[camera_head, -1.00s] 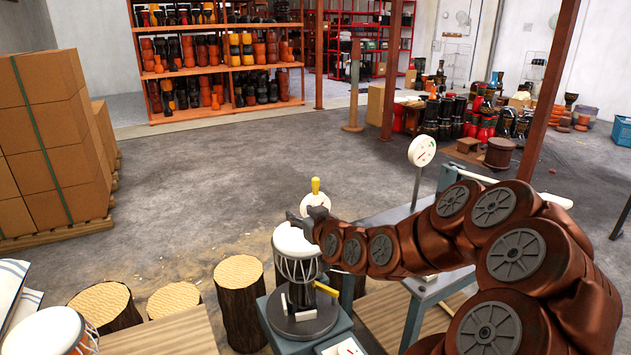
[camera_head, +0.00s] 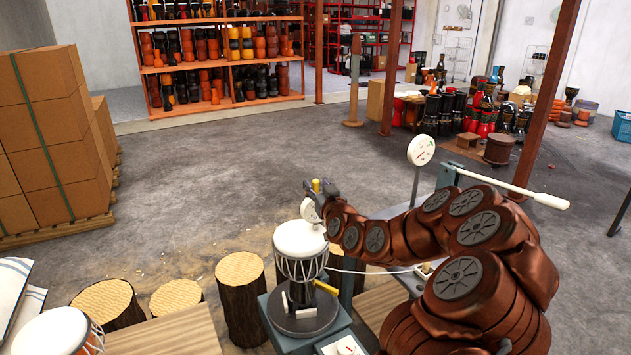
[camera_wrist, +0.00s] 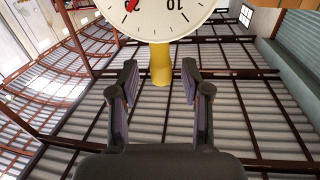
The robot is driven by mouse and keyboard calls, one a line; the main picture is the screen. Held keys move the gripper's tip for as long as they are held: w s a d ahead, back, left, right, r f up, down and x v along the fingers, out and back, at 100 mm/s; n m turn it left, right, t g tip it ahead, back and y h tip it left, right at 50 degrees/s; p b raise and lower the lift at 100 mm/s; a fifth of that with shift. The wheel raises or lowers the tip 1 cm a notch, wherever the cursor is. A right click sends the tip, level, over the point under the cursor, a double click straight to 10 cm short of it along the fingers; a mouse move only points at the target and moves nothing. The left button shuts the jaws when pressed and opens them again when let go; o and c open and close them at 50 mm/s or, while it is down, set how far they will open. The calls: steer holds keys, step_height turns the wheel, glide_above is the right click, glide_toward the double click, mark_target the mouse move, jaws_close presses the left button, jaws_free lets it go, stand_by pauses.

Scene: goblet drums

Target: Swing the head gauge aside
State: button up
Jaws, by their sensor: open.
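The head gauge (camera_head: 310,211) is a white dial with a yellow handle (camera_head: 316,185), above the left part of the white drum head. In the wrist view the dial (camera_wrist: 155,16) fills the top, cut off by the frame, with black numbers and a red mark. Its yellow handle (camera_wrist: 160,64) stands between the open fingers of my gripper (camera_wrist: 158,82), with gaps on both sides. In the head view my gripper (camera_head: 318,188) is at the handle, partly hiding the dial. The goblet drum (camera_head: 301,250) stands upright on a dark round plate (camera_head: 303,318) below.
A second round gauge (camera_head: 421,150) stands on a post behind my arm. A white-gripped lever (camera_head: 520,190) extends right of it. Log stumps (camera_head: 240,290) and another drum (camera_head: 55,335) stand left. Stacked cartons (camera_head: 50,140) are far left. The floor behind the drum is clear.

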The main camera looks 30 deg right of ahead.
steer(key=shift+x, duration=0.8)
steer(key=shift+f, duration=0.1)
jaws_close()
